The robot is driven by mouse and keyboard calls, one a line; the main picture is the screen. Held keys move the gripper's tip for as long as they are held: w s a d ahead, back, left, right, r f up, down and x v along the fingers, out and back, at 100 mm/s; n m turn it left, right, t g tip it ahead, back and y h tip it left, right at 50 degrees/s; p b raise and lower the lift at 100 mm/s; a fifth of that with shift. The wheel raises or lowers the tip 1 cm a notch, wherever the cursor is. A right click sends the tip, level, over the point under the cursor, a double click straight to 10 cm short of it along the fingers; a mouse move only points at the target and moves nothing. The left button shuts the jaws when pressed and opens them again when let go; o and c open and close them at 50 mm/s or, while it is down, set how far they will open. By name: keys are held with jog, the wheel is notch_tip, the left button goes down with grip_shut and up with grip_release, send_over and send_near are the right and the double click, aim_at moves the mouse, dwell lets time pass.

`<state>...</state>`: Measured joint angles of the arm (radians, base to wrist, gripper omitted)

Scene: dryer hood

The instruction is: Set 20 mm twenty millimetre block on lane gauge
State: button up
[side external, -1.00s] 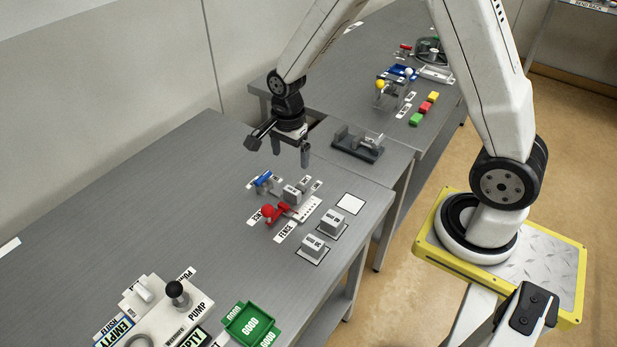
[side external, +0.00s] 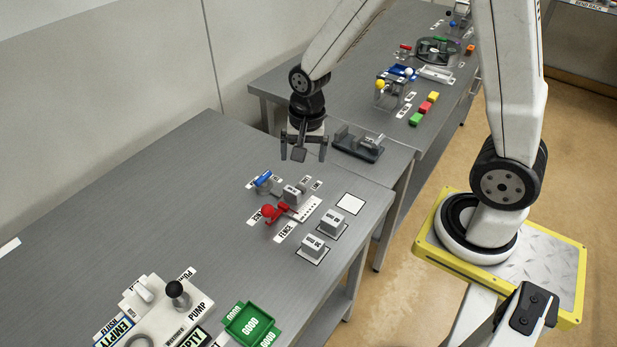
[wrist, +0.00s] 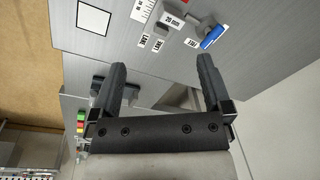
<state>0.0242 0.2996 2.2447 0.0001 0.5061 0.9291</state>
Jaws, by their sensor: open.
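The grey 20 mm block (side external: 292,194) stands at the lane gauge, between the blue lever (side external: 263,178) and the red-knobbed fence (side external: 270,211). In the wrist view the block (wrist: 174,21) shows its "20 mm" label, with the blue lever (wrist: 213,36) beside it. The gauge's white scale strip (side external: 308,210) lies in front of it. Whether the block touches the fence cannot be told. My gripper (side external: 303,157) is open and empty, raised above and behind the gauge. Its two fingers also show in the wrist view (wrist: 162,65), apart from the block.
Two more grey blocks (side external: 333,221) (side external: 313,246) stand on outlined spots at the front right. A white square (side external: 350,204) is bare. A dark fixture (side external: 358,144) stands behind. A green tray (side external: 250,324) and pump panel (side external: 165,312) are at the front.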

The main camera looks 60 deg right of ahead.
jog(key=s+r+n+t, duration=0.1)
jog(key=s+r+n, duration=0.1)
jog(key=s+n, duration=0.5)
jog(key=shift+s+a+r+n+t, duration=0.15)
jog(key=shift+a+n+t, duration=0.25)
jog(key=shift+n, duration=1.6)
